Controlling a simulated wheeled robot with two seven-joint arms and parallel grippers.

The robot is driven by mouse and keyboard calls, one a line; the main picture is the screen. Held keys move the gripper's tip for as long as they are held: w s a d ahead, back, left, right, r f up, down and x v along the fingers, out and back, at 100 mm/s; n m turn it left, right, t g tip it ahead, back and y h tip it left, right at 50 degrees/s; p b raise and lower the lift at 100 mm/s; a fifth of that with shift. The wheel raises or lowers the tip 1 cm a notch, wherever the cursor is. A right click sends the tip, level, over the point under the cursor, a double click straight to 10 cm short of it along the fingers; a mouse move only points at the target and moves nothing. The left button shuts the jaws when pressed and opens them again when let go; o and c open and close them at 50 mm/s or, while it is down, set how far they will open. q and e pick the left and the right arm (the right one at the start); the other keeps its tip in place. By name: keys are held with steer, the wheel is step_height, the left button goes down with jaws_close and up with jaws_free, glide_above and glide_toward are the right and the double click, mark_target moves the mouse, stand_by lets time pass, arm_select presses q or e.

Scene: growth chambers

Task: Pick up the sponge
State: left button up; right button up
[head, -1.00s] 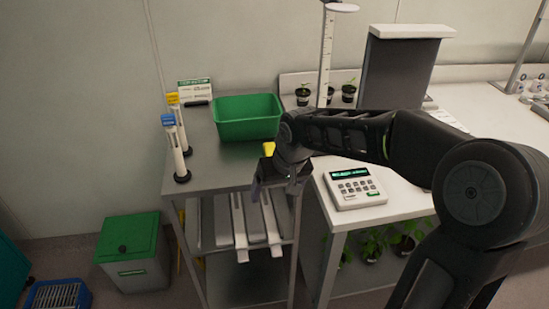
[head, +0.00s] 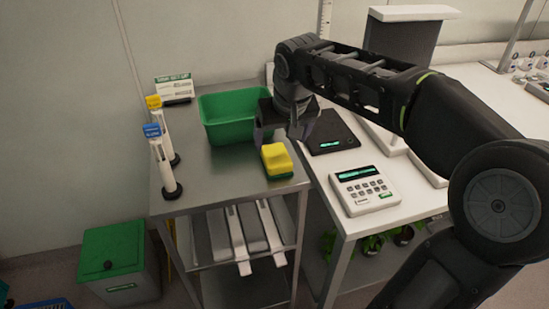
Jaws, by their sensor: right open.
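The sponge (head: 277,158) is a yellow block with a green underside. It lies on the right side of the steel table top, near its front right corner. My right gripper (head: 283,140) points down from above, just behind the sponge in the picture. Its jaws are open, with fingertips apart and nothing seen between them. Whether a fingertip touches the sponge I cannot tell. My left gripper is not in the picture.
A green bin (head: 225,122) stands behind the sponge on the steel table (head: 215,182). Blue- and yellow-topped posts (head: 163,160) stand at the left edge. A white bench (head: 335,203) on the right holds a keypad device (head: 363,190) and a black scale (head: 330,138).

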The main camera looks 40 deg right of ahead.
mark_target(276, 154)
steer(key=shift+x, duration=1.3)
steer(key=x, duration=0.5)
steer(key=shift+s+a+f, duration=0.1)
steer(key=shift+a+f, duration=0.1)
steer(key=shift+f, duration=0.2)
steer(key=shift+c, duration=0.4)
steer(key=c, duration=1.5)
step_height(276, 154, up, 11)
steer(key=shift+f+p, duration=0.2)
steer(key=shift+p, duration=0.15)
stand_by(0.3)
